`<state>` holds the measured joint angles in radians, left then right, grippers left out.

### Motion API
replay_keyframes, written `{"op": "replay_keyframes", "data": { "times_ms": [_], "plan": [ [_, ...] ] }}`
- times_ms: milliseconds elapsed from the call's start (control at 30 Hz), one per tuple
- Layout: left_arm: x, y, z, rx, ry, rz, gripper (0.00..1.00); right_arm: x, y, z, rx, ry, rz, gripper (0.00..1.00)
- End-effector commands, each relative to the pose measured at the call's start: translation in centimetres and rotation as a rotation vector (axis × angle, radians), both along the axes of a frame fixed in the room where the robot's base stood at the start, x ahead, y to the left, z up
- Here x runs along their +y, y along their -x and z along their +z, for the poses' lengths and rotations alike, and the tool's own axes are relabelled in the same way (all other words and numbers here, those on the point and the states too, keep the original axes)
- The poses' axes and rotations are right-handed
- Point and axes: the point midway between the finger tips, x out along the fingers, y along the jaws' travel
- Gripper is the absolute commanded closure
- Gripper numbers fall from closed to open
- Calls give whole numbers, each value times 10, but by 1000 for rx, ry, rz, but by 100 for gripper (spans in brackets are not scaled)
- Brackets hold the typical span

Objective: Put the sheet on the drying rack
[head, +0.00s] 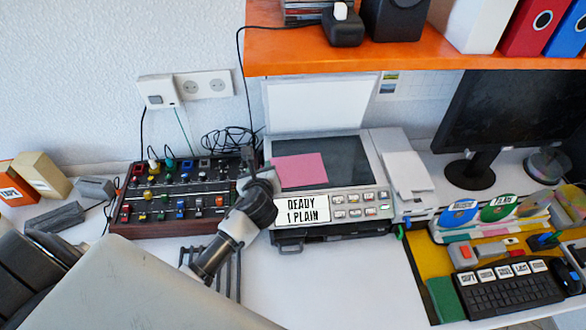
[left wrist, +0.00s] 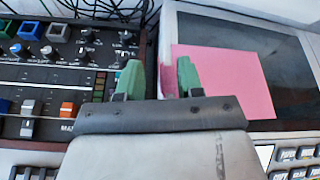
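The pink sheet (head: 300,170) lies on the dark glass of the open scanner (head: 335,165). It also shows in the left wrist view (left wrist: 230,80), just beyond and to the right of my fingers. My left gripper (head: 251,170) is at the scanner's left edge, beside the sheet. In the left wrist view its two green fingertips (left wrist: 158,78) are apart, with the sheet's left edge close by the right finger. I cannot tell whether they touch. A dark wire rack (head: 238,270) stands on the desk in front, partly hidden by my left arm. My right gripper is not in view.
A control panel with coloured knobs (head: 180,195) is left of the scanner. An orange shelf (head: 420,57) overhangs at the back. A monitor (head: 510,110) and a keyboard (head: 508,290) stand on the right. The white desk (head: 350,280) is clear in front of the scanner.

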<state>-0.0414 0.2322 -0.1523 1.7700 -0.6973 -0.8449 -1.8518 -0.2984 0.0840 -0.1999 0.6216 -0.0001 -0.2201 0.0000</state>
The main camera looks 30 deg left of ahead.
Motion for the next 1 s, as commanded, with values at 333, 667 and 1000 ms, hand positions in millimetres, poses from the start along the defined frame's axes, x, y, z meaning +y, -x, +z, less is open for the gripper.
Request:
{"op": "replay_keyframes", "data": {
  "times_ms": [333, 667, 1000],
  "plan": [
    [10, -19, -9, 1, 0, -2, 63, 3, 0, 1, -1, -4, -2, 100],
    [10, -19, -9, 1, 1, -3, 98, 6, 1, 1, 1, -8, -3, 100],
    [10, -19, -9, 2, 0, -2, 100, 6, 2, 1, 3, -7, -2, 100]
  ]
}}
